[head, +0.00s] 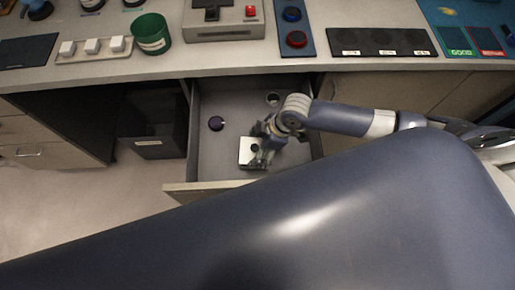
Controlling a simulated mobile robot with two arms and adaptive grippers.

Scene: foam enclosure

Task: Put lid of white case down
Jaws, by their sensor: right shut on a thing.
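My right gripper (265,143) reaches from the right into an open drawer (208,167). It is shut on a pale, square, shiny piece, which looks like the lid of the white case (246,161). A dark spot shows on the piece, and the fingers and wrist hide its right part. I cannot tell whether it touches the drawer floor or hangs just above it. The rest of the case cannot be made out separately. My left gripper is not in view.
A dark round knob-like object (216,123) and a small round item (272,99) are in the drawer. The drawer's left floor is mostly clear. The counter behind holds a grey device (224,30), a green cup (151,33), white cubes (92,46) and a black mat (380,42).

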